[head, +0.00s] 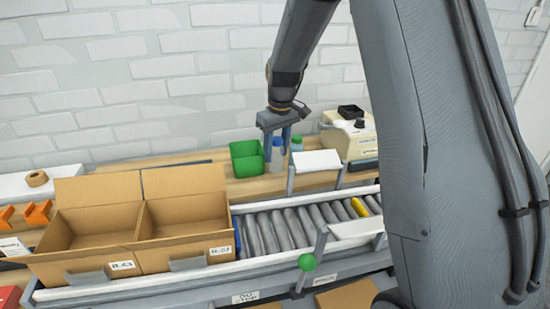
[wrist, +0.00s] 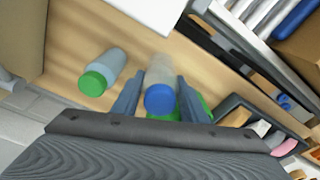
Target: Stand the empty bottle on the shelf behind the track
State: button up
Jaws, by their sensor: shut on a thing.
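My gripper (head: 277,142) points down over the wooden shelf (head: 215,181) behind the roller track (head: 290,224). It is shut on a clear, pale bottle with a blue cap (wrist: 160,90), with one finger on each side. The bottle (head: 277,158) looks upright, its lower end at or close to the shelf; I cannot tell whether it touches. A greyish bottle with a green cap (wrist: 103,73) stands on the shelf beside it, apart from the gripper, and also shows in the head view (head: 297,145).
A green bin (head: 247,158) stands just left of the held bottle. A beige machine (head: 350,137) stands at the right of the shelf, a white panel (head: 316,161) in front of it. Open cardboard boxes (head: 130,255) stand at the left. A yellow item (head: 360,207) lies on the rollers.

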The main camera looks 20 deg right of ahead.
aim_at(276, 159)
jog(key=shift+f+p, duration=0.3)
jog(key=shift+f, duration=1.25)
jog(key=shift+f, duration=0.15)
jog(key=o, duration=1)
jog(key=r+b, duration=0.1)
jog(key=r, duration=0.3)
jog(key=s+r+b, duration=0.1)
jog(key=r, duration=0.7)
jog(key=shift+s+d+r+b, duration=0.15)
jog(key=shift+d+b, duration=0.15)
jog(key=shift+b, duration=0.1)
